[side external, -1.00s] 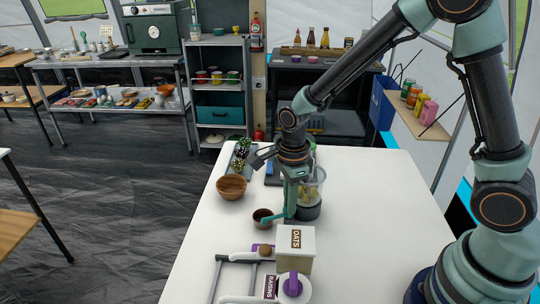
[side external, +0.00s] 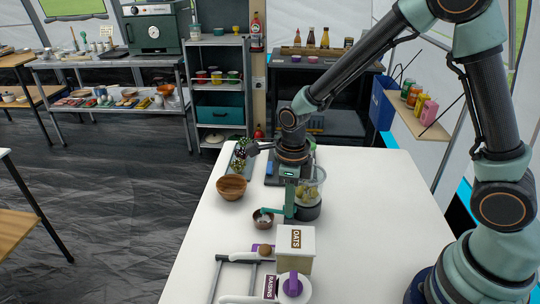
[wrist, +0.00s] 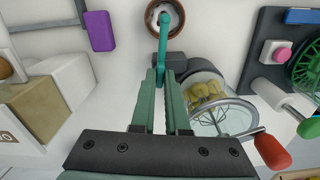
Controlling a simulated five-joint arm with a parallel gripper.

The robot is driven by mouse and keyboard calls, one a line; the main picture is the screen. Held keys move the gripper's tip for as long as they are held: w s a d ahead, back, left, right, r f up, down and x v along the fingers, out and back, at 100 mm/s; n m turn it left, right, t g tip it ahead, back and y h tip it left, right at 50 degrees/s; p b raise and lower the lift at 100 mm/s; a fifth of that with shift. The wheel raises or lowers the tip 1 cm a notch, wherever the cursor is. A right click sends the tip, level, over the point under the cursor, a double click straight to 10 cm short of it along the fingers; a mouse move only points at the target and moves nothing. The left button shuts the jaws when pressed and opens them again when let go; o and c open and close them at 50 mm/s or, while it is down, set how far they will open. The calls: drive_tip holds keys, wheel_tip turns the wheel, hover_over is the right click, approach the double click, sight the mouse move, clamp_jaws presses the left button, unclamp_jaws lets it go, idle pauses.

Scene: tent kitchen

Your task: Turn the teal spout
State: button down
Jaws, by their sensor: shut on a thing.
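The teal spout (side external: 270,211) reaches left from my gripper (side external: 290,211) over a small brown bowl. In the wrist view the spout (wrist: 163,36) points away from my gripper (wrist: 160,78), with its tip over the bowl. My gripper points down and is shut on the spout's near part, which the fingers hide. The small bowl (side external: 262,222) stands under the tip, with something pale inside. A clear jar (side external: 317,188) with yellowish pieces and a dark base stands close beside my gripper.
A wooden bowl (side external: 231,187) stands to the left. The oats box (side external: 296,245) and purple-lidded raisins container (side external: 292,287) stand nearer, beside a grey frame (side external: 235,260). The white table (side external: 370,200) is clear on the right.

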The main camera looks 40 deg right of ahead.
drive_tip(key=shift+d, duration=0.1)
drive_tip(key=c, duration=0.9)
unclamp_jaws()
wheel_tip(320, 180, up, 12)
drive_tip(key=shift+r, duration=0.1)
